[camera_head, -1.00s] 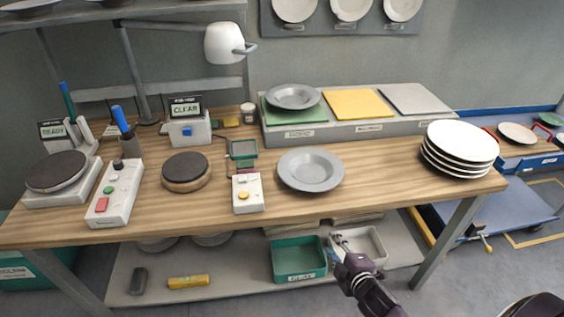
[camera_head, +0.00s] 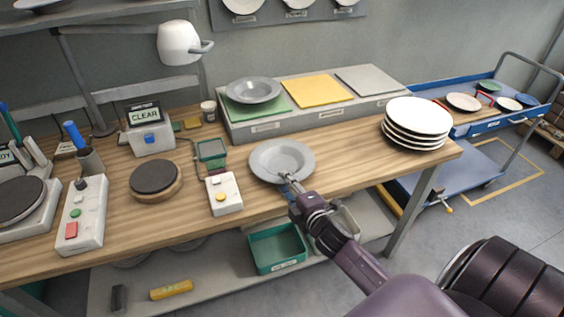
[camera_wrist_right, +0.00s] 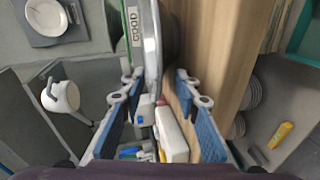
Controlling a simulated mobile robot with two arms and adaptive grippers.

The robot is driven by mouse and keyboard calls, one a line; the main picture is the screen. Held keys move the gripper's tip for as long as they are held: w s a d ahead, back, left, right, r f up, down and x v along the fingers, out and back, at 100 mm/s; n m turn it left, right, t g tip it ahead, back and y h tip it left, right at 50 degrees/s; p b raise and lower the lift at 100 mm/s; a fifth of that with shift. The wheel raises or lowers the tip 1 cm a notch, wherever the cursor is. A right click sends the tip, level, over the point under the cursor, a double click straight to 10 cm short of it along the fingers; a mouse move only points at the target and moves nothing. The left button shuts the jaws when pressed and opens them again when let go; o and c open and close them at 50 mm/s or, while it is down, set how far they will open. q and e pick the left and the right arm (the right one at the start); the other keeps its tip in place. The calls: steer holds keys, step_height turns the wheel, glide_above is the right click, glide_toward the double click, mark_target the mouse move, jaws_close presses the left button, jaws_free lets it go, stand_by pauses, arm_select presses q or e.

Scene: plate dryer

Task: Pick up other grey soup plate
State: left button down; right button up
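A grey soup plate (camera_head: 282,157) lies on the wooden table near its front edge. The other grey soup plate (camera_head: 253,89) rests on the green mat of the raised grey platform behind. My right gripper (camera_head: 291,182) is at the near rim of the plate on the table. In the right wrist view, my right gripper (camera_wrist_right: 160,76) has its blue-padded fingers spread apart. The plate's rim (camera_wrist_right: 152,50) shows edge-on between them; I cannot tell whether either finger touches it. My left gripper is not in view.
A stack of white plates (camera_head: 416,120) stands at the table's right end. A white box with a yellow button (camera_head: 223,194) and a round dark-topped stand (camera_head: 155,178) lie left of the plate. A lamp (camera_head: 180,43) hangs at the back. The wood right of the plate is clear.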

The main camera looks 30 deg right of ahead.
steer(key=shift+w+d+f, duration=0.1)
steer(key=shift+w+f, duration=0.1)
steer(key=shift+w, duration=0.5)
jaws_close()
steer(key=shift+r, duration=0.1)
